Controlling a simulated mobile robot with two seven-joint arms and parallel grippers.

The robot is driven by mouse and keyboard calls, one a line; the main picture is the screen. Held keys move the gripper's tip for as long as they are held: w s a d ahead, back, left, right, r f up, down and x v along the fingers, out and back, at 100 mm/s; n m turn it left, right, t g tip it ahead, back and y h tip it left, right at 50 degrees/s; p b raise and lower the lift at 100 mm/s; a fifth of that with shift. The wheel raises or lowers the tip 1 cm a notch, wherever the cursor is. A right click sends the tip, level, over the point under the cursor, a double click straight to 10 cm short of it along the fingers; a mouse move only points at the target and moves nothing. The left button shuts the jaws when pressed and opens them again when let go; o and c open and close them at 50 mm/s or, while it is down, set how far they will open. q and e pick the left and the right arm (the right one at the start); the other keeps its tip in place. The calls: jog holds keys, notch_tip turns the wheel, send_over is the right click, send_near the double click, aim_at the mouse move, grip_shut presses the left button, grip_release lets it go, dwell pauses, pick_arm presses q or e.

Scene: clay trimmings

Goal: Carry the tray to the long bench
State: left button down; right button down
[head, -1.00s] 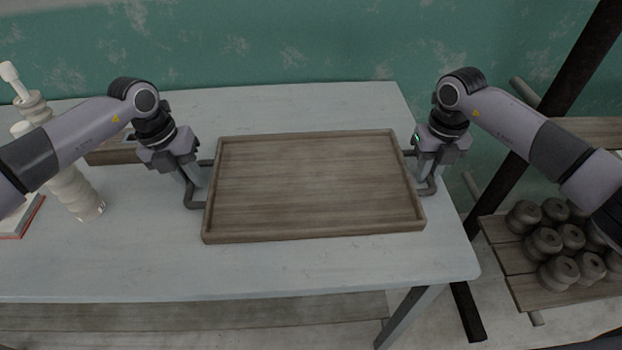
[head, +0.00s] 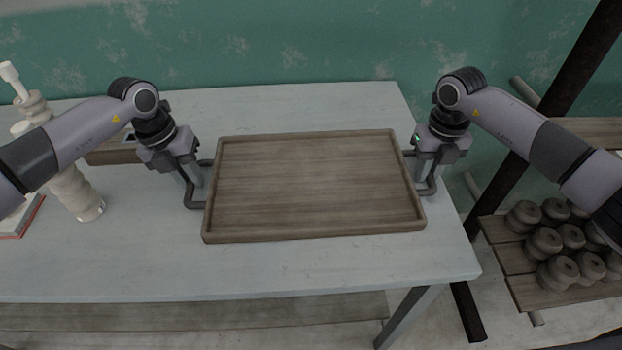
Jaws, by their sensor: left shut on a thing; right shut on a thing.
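The tray (head: 314,185) is a shallow brown wooden rectangle with a low rim and a dark handle at each short end. It is empty. It appears level, at or just above the pale table (head: 300,270); I cannot tell whether it touches. My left gripper (head: 192,182) is shut on the tray's left handle. My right gripper (head: 425,175) is shut on the tray's right handle. The fingertips are partly hidden by the gripper bodies. I cannot tell which surface is the long bench.
Pale bottles (head: 77,192) and a red-edged book (head: 22,216) stand at the left, near my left arm. A wooden box (head: 112,152) is behind my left gripper. At the right, a rack shelf (head: 520,285) holds several dark clay pieces (head: 556,243), beside a dark post (head: 500,180).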

pick_arm(q)
jog(key=shift+r, duration=0.2)
pick_arm(e)
jog(key=shift+r, duration=0.2)
